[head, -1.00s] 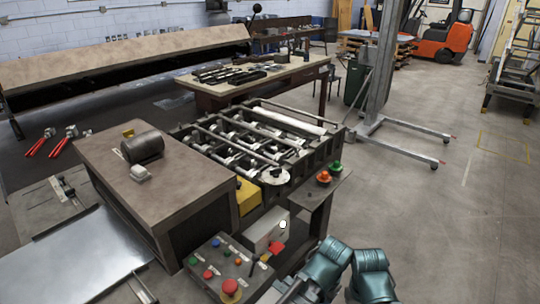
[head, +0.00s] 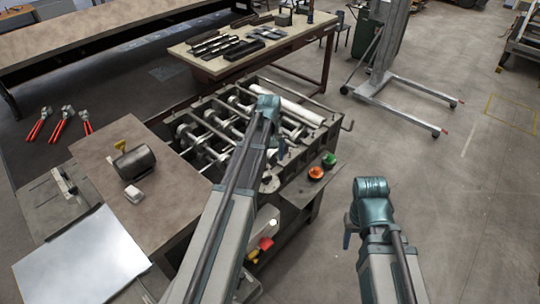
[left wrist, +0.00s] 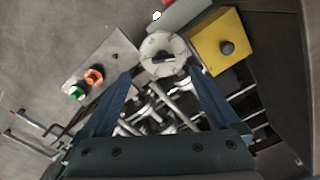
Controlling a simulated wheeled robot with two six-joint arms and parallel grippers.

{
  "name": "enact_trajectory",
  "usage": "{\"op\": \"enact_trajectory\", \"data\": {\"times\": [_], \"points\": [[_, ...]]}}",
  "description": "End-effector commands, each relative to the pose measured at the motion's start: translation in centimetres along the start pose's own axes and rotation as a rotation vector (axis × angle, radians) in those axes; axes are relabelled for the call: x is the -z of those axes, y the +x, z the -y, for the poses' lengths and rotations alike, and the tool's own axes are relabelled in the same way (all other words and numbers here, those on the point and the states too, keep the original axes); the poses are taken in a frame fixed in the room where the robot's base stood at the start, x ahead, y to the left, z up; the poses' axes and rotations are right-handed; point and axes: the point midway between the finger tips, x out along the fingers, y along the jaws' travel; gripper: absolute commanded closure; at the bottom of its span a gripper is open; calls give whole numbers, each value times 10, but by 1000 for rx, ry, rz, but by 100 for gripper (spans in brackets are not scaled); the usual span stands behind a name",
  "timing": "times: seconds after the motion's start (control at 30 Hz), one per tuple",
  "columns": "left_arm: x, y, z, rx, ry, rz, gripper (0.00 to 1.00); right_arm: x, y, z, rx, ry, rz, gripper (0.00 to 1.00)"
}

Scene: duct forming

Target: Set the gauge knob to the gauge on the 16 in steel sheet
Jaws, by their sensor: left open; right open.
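The gauge knob appears to be the pale round dial (left wrist: 160,43) with a dark bar handle in the left wrist view; its marks are too small to read. In the head view the dial (head: 269,184) is partly hidden by my left arm. My left gripper (left wrist: 163,74) is open, its two blue fingers spread towards the dial's near edge, with nothing between them; contact cannot be told. A bare shiny steel sheet (head: 80,262) lies at the lower left; no gauge mark is legible. My right gripper (head: 348,230) is mostly hidden by its arm, right of the machine.
The roller machine (head: 215,125) stands beneath my left arm. Orange (left wrist: 94,76) and green (left wrist: 77,93) buttons sit beside the dial, and a yellow box (left wrist: 213,42) with a black knob on its other side. A tool table (head: 260,42) stands behind.

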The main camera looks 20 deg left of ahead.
Motion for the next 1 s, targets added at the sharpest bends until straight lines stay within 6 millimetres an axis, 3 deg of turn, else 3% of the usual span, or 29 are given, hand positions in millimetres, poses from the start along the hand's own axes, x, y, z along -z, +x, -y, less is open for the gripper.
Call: {"op": "enact_trajectory", "data": {"times": [0.03,0.13,0.47,0.67,1.0], "points": [[10,-10,4,-2,-22,0,5,-1,-10,-1,0,1,0,50],[17,-14,10,-5,-50,-1,5,-1,-14,-1,0,1,0,50],[18,-8,11,-6,-57,-1,5,-1,-8,-1,0,0,0,50],[18,8,11,-6,-56,-1,5,0,8,1,-1,-6,0,50],[18,54,10,-6,-55,-1,5,4,54,5,-1,-10,-2,50]]}}
